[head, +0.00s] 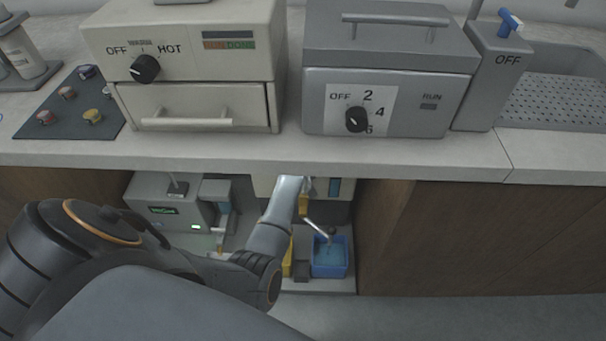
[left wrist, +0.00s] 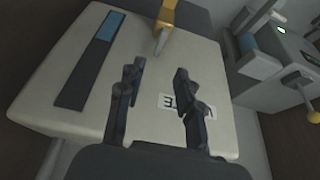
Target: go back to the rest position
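My left arm comes in from the left in the head view and reaches under the counter, where I cannot make out its gripper. In the left wrist view my left gripper (left wrist: 160,72) is open, with nothing between its fingers. It is over the face of a cream machine (left wrist: 190,60). That face has a dark strip with a blue part (left wrist: 103,37), a yellow lever (left wrist: 165,22) and a label partly hidden by a finger. In the head view this machine seems to stand behind my arm. My right gripper is in neither view.
A grey machine with a green display (head: 165,212) and a blue bin (head: 330,262) stand under the counter, close to my arm. The counter edge (head: 420,165) overhangs them. On top are a cream oven (head: 190,75) and a grey unit (head: 440,115).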

